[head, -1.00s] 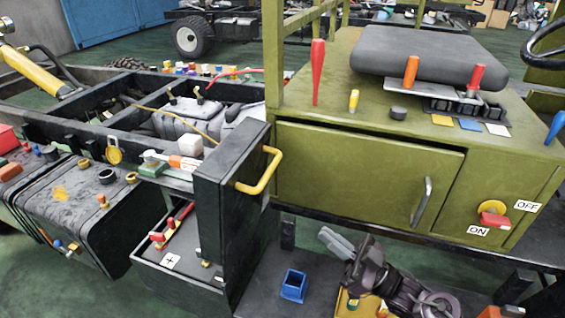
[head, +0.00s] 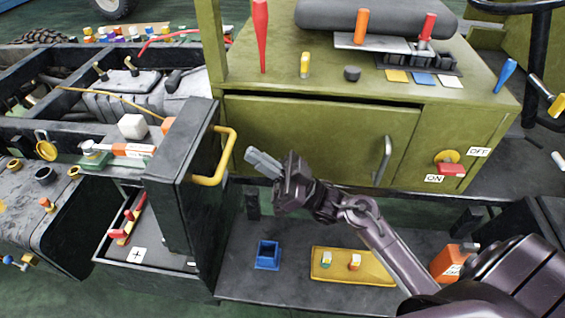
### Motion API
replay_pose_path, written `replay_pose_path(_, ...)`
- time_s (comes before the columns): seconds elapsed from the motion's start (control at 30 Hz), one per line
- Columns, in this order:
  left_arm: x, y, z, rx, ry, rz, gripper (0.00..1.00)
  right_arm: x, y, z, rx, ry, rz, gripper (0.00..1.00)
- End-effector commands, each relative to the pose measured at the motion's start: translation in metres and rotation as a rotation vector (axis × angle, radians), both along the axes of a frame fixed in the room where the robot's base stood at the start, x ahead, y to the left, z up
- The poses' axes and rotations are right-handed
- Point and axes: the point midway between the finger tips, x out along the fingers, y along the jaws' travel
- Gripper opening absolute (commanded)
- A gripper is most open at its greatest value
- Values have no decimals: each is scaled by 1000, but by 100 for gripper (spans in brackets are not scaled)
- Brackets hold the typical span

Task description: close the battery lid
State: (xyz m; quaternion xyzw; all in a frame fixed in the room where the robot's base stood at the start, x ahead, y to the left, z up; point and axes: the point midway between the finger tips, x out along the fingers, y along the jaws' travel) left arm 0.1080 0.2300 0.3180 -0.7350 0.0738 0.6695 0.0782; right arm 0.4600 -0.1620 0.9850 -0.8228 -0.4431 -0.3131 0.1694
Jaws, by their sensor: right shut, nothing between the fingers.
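The battery lid (head: 166,190) is a dark panel standing upright, raised above the open battery box (head: 155,278). A yellow handle (head: 225,160) sticks out from its right face. Inside the box are a plus label and red and yellow terminal parts (head: 128,222). My right gripper (head: 262,162) is shut and empty, with its fingertips a little right of the handle and seemingly apart from it. The depth between them is hard to tell. My left gripper is not in view.
The green cabinet (head: 310,140) with a grey door handle stands behind my gripper. On the lower shelf are a blue holder (head: 268,255), a yellow tray (head: 325,276) and an orange bottle (head: 452,264). A white cube (head: 132,126) sits left of the lid.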

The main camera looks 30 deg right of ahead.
Motion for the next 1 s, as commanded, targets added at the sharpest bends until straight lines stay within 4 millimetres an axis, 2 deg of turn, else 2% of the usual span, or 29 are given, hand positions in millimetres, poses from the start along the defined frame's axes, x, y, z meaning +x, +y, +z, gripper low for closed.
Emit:
replay_pose_path(0.23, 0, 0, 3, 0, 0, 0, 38, 12, 18, -2, 0, -1, -2, 0)
replay_pose_path(0.67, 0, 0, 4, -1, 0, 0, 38, 13, 20, -1, -3, 0, -1, 0)
replay_pose_path(0.87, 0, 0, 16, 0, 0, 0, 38, 20, 30, 8, -39, 22, -1, 0)
replay_pose_path(1.0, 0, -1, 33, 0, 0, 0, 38, 32, 48, 19, -101, 63, 0, 0)
